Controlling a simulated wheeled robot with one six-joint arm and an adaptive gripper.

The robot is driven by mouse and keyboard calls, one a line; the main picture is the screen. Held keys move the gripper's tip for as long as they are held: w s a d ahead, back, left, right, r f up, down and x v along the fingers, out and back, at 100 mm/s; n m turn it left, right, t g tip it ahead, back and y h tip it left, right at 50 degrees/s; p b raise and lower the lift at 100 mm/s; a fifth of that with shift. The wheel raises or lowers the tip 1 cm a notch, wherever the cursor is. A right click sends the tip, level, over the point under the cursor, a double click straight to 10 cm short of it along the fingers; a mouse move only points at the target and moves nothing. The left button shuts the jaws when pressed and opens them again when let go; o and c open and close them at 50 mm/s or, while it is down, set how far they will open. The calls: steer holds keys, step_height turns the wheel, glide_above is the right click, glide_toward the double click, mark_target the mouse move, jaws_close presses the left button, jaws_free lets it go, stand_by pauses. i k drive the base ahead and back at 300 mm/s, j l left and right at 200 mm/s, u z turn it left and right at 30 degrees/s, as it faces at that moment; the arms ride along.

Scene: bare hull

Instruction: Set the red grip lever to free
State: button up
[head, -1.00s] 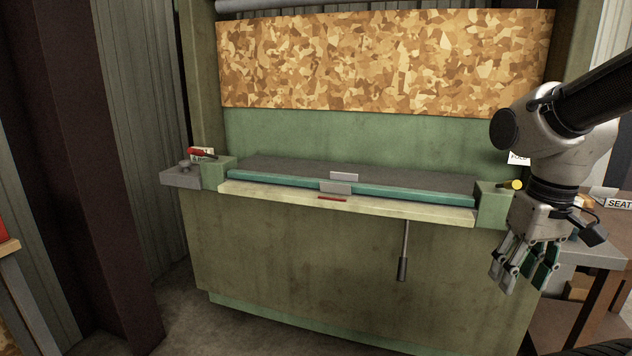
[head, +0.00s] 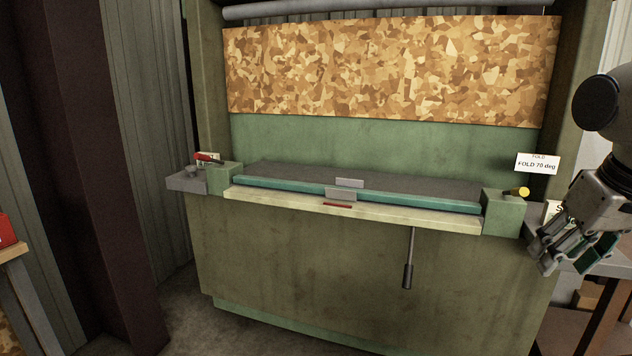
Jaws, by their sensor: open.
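The red grip lever (head: 207,158) is at the left end of the green machine, above the small grey side shelf (head: 187,182). It lies nearly flat, tilted slightly down to the right. A small label plate stands behind it, too small to read. My gripper (head: 568,262) is at the far right of the head view, open and empty, pointing down. It is far from the lever, across the whole width of the machine.
The machine has a cream front ledge (head: 400,214), a hanging dark-handled rod (head: 408,262) and a yellow knob (head: 521,192). A sign reading "FOLD 70 deg" (head: 537,164) hangs at right. A table stands behind my gripper. A dark post (head: 105,180) stands at left.

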mark_target(199, 156)
steer(key=i+j, duration=0.65)
steer(key=j, duration=0.15)
steer(key=i+j, duration=0.7)
steer(key=j, duration=0.15)
steer(key=i+j, duration=0.65)
steer(key=j, duration=0.15)
steer(key=j+u, duration=0.05)
